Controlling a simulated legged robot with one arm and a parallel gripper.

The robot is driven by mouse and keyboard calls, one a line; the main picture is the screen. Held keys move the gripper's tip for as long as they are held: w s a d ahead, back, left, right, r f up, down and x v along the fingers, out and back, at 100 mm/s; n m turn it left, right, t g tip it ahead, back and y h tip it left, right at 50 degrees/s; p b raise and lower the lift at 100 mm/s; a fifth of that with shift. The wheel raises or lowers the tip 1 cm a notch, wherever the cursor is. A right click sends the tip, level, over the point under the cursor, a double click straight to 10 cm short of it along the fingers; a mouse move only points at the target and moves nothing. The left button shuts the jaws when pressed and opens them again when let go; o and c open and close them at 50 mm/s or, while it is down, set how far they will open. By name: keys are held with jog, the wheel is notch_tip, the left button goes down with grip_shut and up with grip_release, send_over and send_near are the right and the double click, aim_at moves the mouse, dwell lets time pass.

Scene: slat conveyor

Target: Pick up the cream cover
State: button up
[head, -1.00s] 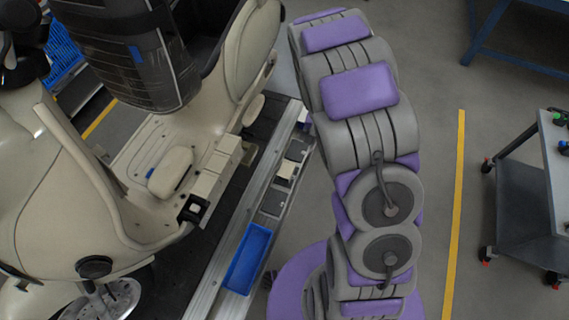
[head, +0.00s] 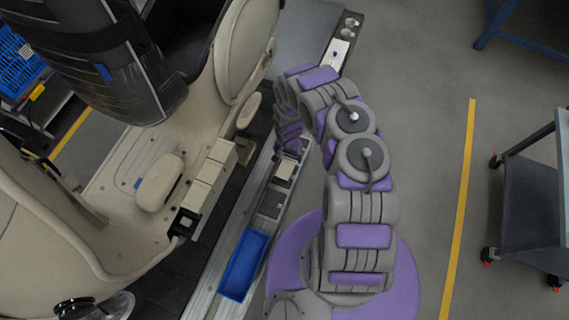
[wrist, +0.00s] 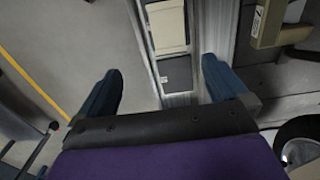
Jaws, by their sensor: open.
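The cream cover (head: 285,170) is a small pale block lying in a dark compartment of the narrow parts strip on the conveyor's edge. In the wrist view the cover (wrist: 167,27) shows at the top, beyond the fingertips and roughly in line with the gap between them. My gripper (wrist: 160,70) is open with nothing between its two dark blue fingers. In the head view my gripper (head: 293,147) is partly hidden by my arm, just past the far end of the cover and apparently above the strip.
A blue tray (head: 244,264) sits on the same strip, nearer me. A large cream vehicle (head: 120,185) stands on the conveyor at left, with a cream box row (head: 208,175) close to the strip. A grey cart (head: 535,200) stands at right. Floor between is free.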

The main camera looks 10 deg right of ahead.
aim_at(285, 169)
jog(key=f+b, duration=0.1)
jog(key=f, duration=0.3)
jog(key=f+b, duration=0.2)
jog(key=f, duration=0.2)
jog(key=a+f+b, duration=0.1)
jog(key=f, duration=0.4)
jog(key=shift+w+b, duration=0.1)
jog(key=shift+b, duration=0.2)
jog(key=shift+w+a+f+b, duration=0.1)
jog(key=shift+f+b, duration=0.45)
jog(key=shift+f, duration=0.9)
jog(key=shift+w+a+f+b, duration=0.1)
jog(key=shift+f+b, duration=0.4)
jog(key=shift+f, duration=0.95)
jog(key=shift+c, duration=0.5)
jog(key=c, duration=1)
jog(key=shift+r, duration=0.1)
